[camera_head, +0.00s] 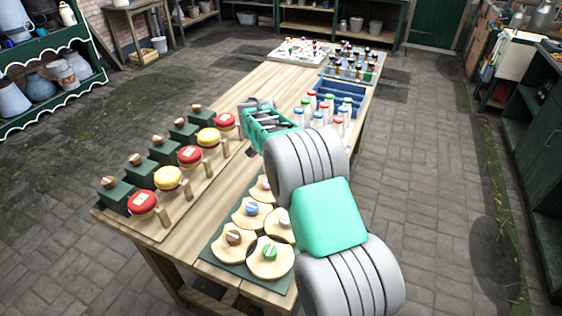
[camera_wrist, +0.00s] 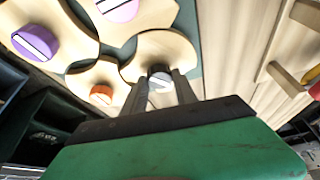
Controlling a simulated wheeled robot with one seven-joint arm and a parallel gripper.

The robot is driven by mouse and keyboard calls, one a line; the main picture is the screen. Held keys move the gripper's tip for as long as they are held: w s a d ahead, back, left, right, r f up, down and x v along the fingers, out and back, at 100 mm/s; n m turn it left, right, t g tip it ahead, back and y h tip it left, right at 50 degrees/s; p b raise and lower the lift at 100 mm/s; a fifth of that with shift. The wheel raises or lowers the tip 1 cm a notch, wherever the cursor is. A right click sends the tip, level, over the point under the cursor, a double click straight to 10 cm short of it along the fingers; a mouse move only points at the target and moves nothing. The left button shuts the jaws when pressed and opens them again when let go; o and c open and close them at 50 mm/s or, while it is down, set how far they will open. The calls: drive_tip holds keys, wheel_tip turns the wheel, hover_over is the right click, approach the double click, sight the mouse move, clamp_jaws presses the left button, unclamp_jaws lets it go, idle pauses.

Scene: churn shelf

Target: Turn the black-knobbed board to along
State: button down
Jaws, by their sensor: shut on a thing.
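In the wrist view, my gripper (camera_wrist: 162,77) is shut on a small knob whose visible face is pale grey with a darker edge. This knob stands on a pale wooden board (camera_wrist: 157,48) with a curved outline. The fingers hide much of the knob, and I cannot tell which way the board is turned. In the head view my arm hides the fingertips and the held knob. Similar boards bear a purple knob (camera_wrist: 35,42), a pink knob (camera_wrist: 118,9) and an orange knob (camera_wrist: 102,94) with pale bars across them.
In the head view, the boards lie on a dark green base (camera_head: 219,250) near the table's front edge. Red and yellow round tops (camera_head: 190,155) stand in a row at left. Colour-capped bottles (camera_head: 338,126) and a blue tray (camera_head: 340,99) stand beyond my arm.

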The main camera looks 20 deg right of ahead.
drive_tip(key=m+p, duration=0.1)
drive_tip(key=m, duration=0.1)
drive_tip(key=m+g, duration=0.1)
drive_tip(key=m, duration=0.1)
drive_tip(key=shift+w+a+r+g+h+p, duration=0.1)
drive_tip(key=shift+w+r+g+h+p, duration=0.05)
drive_tip(key=shift+g+h+p, duration=0.2)
drive_tip(key=shift+m+g+p, duration=0.55)
drive_tip(key=shift+m+p, duration=0.75)
drive_tip(key=shift+m, duration=0.4)
drive_tip(key=c, duration=1)
unclamp_jaws()
drive_tip(key=p+v, duration=0.2)
drive_tip(key=v, duration=0.5)
drive_tip(key=shift+a+r, duration=0.15)
drive_tip(key=shift+r, duration=0.05)
drive_tip(key=shift+w, duration=0.1)
